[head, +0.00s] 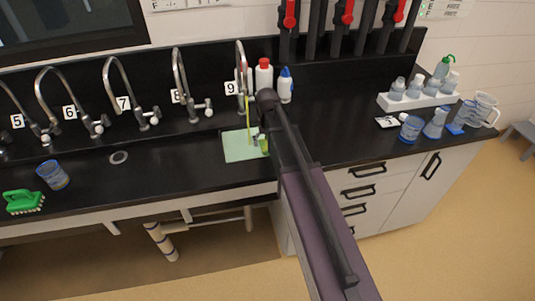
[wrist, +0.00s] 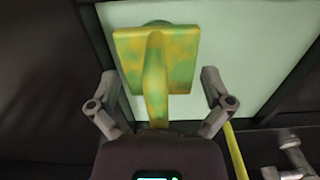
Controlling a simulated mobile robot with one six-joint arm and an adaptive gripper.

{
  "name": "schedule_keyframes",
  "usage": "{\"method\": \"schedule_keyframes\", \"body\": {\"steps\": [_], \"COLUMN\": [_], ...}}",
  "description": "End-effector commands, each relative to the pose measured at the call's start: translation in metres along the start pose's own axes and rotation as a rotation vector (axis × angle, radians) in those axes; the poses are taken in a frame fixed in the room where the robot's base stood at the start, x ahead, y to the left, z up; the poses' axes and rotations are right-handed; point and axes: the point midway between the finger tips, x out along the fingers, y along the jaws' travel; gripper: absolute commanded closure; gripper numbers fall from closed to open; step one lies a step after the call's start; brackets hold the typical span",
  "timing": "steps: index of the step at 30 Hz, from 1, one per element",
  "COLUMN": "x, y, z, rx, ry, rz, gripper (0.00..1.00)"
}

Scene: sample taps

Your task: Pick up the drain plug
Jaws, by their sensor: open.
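A mottled green and yellow piece (wrist: 182,50), which looks like the drain plug, has a squarish plate and a narrow upright grip. It rests on a pale green mat (wrist: 268,62). In the head view the piece (head: 264,144) shows partly beside my arm, on the mat (head: 236,149) by tap 9. My gripper (wrist: 160,98) is open, with one finger on each side of the narrow grip and visible gaps between. In the head view my arm hides most of the gripper.
A thin yellow rod (head: 248,112) stands close by the mat, near the tap 9 spout (head: 240,62). Bottles (head: 264,76) stand behind. A round drain ring (head: 119,157), blue cup (head: 53,176) and green brush (head: 22,201) lie left. The black counter right of my arm is partly clear.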

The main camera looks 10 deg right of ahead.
Motion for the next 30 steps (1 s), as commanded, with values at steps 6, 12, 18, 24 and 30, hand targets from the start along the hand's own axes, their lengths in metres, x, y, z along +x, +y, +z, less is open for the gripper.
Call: {"method": "schedule_keyframes", "body": {"steps": [6, 12, 18, 24, 30], "x": [0.000, 0.000, -0.001, -0.007, -0.020], "y": [0.000, 0.000, 0.001, 0.001, 0.001], "z": [0.000, 0.000, 0.000, 0.000, 0.000], "rx": [0.000, 0.000, 0.001, 0.001, 0.001], "ry": [0.000, 0.000, 0.000, 0.000, 0.000], "rz": [0.000, 0.000, 0.000, 0.000, 0.000], "gripper": [0.59, 0.82, 0.82, 0.82, 0.82]}}
